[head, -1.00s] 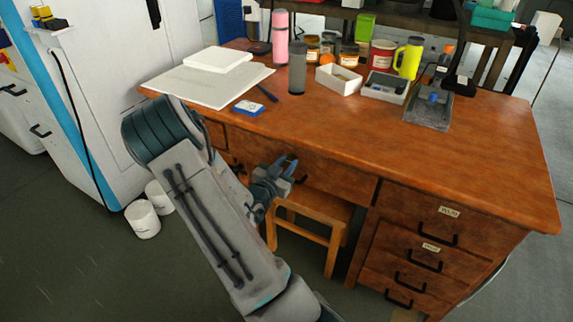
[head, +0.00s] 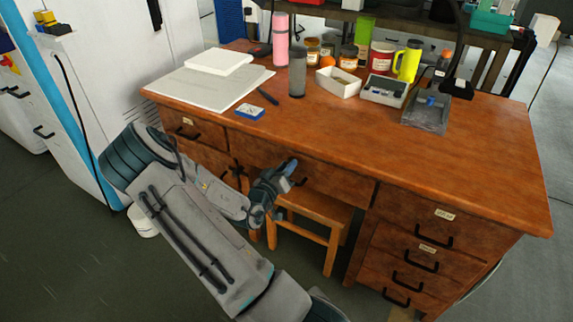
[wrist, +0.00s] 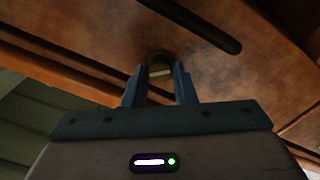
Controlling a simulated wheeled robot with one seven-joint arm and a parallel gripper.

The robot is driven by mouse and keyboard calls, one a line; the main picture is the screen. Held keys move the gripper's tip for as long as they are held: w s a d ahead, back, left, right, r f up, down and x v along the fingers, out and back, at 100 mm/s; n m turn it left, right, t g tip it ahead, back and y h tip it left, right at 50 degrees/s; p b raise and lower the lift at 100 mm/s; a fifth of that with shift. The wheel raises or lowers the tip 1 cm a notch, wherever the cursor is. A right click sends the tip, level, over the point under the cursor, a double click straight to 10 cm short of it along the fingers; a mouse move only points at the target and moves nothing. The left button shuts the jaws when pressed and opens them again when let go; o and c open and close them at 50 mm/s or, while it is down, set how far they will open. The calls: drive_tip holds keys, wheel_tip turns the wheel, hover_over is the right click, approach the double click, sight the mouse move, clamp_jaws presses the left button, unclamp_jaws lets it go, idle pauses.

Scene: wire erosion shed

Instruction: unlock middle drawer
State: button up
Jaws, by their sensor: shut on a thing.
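The middle drawer (head: 335,180) is the wide wooden drawer over the desk's kneehole, and its front looks closed. Its dark handle (wrist: 205,28) shows in the wrist view, just beyond the fingers. A round brass-coloured lock (wrist: 160,70) with a pale bar across it sits on the drawer front between my fingertips. My gripper (wrist: 158,84) faces the drawer front and is shut on the lock piece, one finger on each side. In the head view my gripper (head: 291,169) is at the drawer's front, left of the handle. The exact contact is too dark to make out.
A wooden stool (head: 318,212) stands below the drawer, close to my arm. Labelled side drawers (head: 420,240) are at the right. The desktop (head: 330,125) holds a pink bottle (head: 281,40), a grey tumbler (head: 297,73), jars and trays. Its front middle is clear.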

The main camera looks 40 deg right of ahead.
drive_tip(key=n+p, duration=0.1)
drive_tip(key=n, duration=0.3)
drive_tip(key=shift+n+p, duration=0.8)
drive_tip(key=shift+n, duration=2)
drive_tip(key=o, duration=1)
drive_tip(key=v, duration=1.4)
drive_tip(key=shift+p, duration=0.35)
